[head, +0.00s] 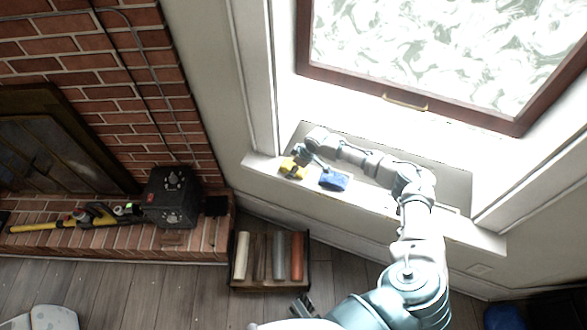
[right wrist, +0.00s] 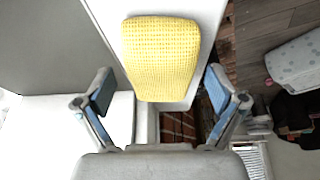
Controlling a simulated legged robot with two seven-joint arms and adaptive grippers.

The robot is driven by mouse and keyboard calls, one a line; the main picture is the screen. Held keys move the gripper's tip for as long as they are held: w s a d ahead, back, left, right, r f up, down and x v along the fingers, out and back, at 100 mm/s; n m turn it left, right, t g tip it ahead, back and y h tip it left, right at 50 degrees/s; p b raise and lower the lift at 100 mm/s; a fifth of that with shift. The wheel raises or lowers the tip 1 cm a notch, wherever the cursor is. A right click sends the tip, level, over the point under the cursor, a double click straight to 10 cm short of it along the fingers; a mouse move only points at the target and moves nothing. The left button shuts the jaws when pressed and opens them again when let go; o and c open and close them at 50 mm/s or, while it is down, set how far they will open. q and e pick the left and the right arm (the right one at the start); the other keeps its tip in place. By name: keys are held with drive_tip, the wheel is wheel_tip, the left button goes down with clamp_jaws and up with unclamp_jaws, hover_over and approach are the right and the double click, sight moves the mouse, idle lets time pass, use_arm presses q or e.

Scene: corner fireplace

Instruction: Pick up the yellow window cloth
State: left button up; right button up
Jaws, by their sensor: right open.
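The yellow window cloth (head: 291,169) lies at the left end of the white window sill. In the right wrist view the yellow cloth (right wrist: 163,55) is a rounded, waffle-textured block, centred beyond and between my fingers. My right gripper (head: 301,158) is over the sill at the cloth. The right wrist view shows this gripper (right wrist: 160,92) open, with its blue-padded fingers apart on either side and no visible grip on the cloth. What seems to be my left gripper (head: 303,305) shows small and dark at the bottom edge; its opening is unclear.
A blue cloth or sponge (head: 333,181) lies on the sill (head: 375,203) just right of the yellow one. The framed window (head: 440,50) is behind. A tray (head: 270,287) with several rolls stands on the floor below. A dark box (head: 172,198) sits on the brick hearth at left.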

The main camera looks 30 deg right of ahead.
drive_tip(key=shift+w+f, duration=0.1)
drive_tip(key=shift+a, duration=0.25)
drive_tip(key=shift+d+f, duration=0.2)
drive_tip(key=shift+d, duration=0.05)
idle(0.4)
drive_tip(key=shift+a, duration=0.15)
drive_tip(key=c, duration=1.1)
